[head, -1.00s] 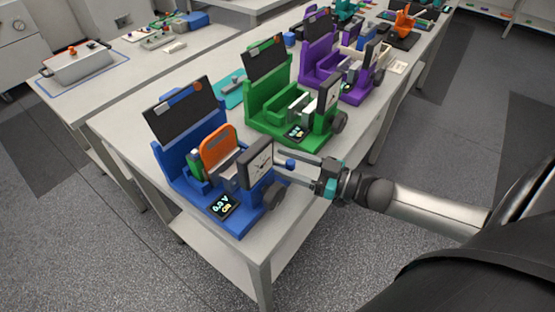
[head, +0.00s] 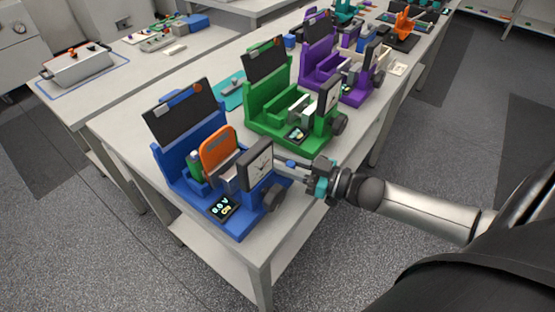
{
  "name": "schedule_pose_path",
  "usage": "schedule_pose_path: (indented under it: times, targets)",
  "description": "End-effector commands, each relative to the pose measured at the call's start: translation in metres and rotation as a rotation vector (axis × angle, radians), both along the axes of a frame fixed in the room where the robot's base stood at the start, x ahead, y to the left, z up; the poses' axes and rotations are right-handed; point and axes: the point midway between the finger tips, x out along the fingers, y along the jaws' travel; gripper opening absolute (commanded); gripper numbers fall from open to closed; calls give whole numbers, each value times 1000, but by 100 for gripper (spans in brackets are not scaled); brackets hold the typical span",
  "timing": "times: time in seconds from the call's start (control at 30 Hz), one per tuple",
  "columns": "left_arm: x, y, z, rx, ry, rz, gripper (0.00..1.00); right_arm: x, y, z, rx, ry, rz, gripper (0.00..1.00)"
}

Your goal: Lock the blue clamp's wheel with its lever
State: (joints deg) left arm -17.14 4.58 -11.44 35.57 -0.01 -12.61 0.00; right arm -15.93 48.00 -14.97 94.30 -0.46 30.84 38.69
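The blue clamp (head: 178,185) stands on the near end of the table. It has a dark panel at its back, an orange-framed piece (head: 217,148) in its middle and a square dial (head: 259,162) at its right. Its dark wheel (head: 273,197) is low on the right side, behind the dial. A small blue knob (head: 291,163), perhaps the lever's end, shows right of the dial. My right gripper (head: 287,170) is at this knob, its fingers pointing left toward the dial. The fingers look close together; whether they grip the knob is unclear. My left gripper is out of view.
A green clamp (head: 262,108) and a purple clamp (head: 322,65) of the same kind stand farther back on the table (head: 128,125). A teal item (head: 232,92) lies behind the blue clamp. Open floor lies right of the table.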

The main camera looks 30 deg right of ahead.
Motion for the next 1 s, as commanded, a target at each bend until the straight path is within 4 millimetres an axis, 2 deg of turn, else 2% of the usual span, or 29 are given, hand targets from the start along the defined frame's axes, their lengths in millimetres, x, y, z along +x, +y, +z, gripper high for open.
schedule_pose_path:
  times: [0.43,0.8,1.0]
  targets:
    - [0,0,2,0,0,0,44,0,0,1,1,1,-6,0]
    - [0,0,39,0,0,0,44,-1,2,4,6,0,-168,0]
    - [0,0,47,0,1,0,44,-2,3,2,3,0,-225,0]
